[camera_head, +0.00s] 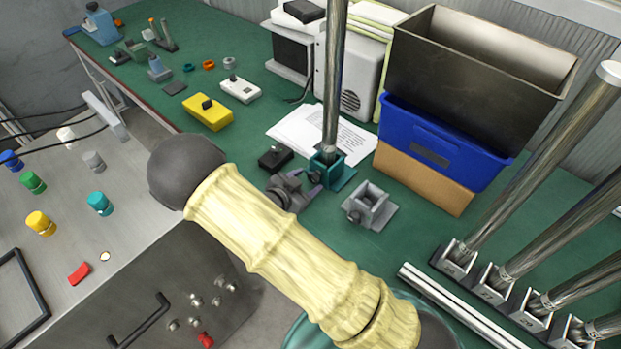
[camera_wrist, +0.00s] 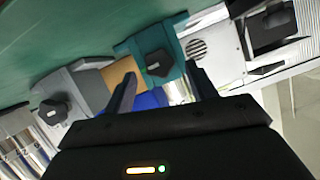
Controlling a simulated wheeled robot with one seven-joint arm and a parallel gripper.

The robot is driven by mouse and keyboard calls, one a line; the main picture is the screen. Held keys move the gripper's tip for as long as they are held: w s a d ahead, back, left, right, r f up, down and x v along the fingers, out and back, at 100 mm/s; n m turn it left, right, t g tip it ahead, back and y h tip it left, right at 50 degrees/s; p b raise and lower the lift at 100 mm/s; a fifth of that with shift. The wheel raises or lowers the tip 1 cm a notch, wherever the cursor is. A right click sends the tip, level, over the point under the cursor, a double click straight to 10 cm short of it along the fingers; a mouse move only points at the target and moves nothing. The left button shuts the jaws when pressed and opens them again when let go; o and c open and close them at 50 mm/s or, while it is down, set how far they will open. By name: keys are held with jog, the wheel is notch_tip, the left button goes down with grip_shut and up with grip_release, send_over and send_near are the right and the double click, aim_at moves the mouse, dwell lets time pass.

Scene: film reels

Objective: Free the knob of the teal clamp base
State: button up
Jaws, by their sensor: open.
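The teal clamp base (camera_head: 325,172) stands on the green bench with a tall metal pole (camera_head: 333,80) upright in it. In the wrist view the teal base (camera_wrist: 136,46) is straight ahead, and its dark knob (camera_wrist: 158,63) faces me. My gripper (camera_head: 302,186) is just in front of the base, at its near left. In the wrist view the gripper (camera_wrist: 163,84) is open, with one finger on each side of the knob's line. The knob looks clear of both fingers; I cannot tell the exact gap. In the head view the knob is hidden.
A grey clamp base (camera_head: 368,207) without a pole stands close at the right. A small black box (camera_head: 275,158) is close at the left. Papers (camera_head: 310,127) lie behind. A blue bin (camera_head: 430,140) is at the right rear. Several poles in bases stand at the front right.

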aim_at(313, 178)
jog(key=shift+x, duration=1.35)
jog(key=c, duration=1)
